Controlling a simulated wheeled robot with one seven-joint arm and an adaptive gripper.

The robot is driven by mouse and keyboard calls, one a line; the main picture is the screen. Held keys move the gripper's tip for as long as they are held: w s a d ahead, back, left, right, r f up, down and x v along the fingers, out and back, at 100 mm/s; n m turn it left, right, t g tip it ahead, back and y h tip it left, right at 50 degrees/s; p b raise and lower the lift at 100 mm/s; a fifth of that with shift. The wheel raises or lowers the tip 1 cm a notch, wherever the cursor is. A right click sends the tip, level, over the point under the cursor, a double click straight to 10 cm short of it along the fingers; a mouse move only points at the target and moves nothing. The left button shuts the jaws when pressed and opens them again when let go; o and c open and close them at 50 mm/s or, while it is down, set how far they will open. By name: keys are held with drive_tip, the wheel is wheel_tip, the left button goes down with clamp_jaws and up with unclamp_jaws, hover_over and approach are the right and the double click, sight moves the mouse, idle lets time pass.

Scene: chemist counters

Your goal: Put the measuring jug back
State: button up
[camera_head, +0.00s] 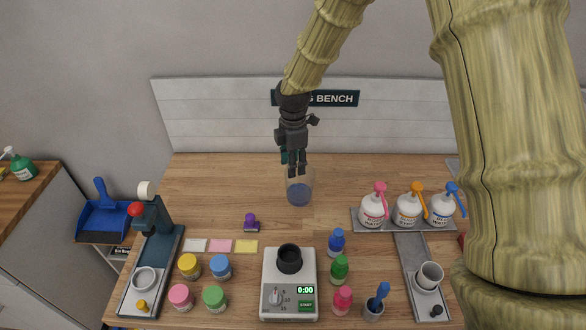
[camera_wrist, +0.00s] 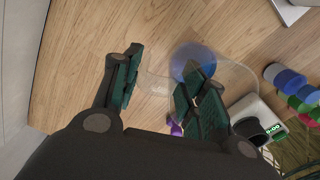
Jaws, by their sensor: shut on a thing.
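The measuring jug (camera_head: 299,190) is a clear vessel with blue at its bottom, at the back middle of the bench. My gripper (camera_head: 293,165) is above its upper left part, pointing down. In the wrist view the clear jug (camera_wrist: 236,80) lies mostly beyond the right finger, with its blue bottom (camera_wrist: 192,62) partly behind that finger. My gripper (camera_wrist: 162,72) is shut on the jug, with a see-through part of it between the spread fingers. I cannot tell whether the jug touches the bench.
A white scale (camera_head: 289,299) bearing a black cup (camera_head: 289,259) stands front centre. Coloured jars and bottles flank it. A purple item (camera_head: 251,222) lies near the middle. Bench (camera_head: 215,190) left of the jug is clear.

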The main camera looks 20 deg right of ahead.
drive_tip(key=shift+w+f+p, duration=0.1)
drive_tip(key=shift+f+p, duration=0.3)
drive_tip(key=shift+f, duration=1.15)
drive_tip(key=o, duration=1.4)
drive_tip(key=shift+r+b, duration=2.1)
drive_tip(key=shift+r, duration=3.9)
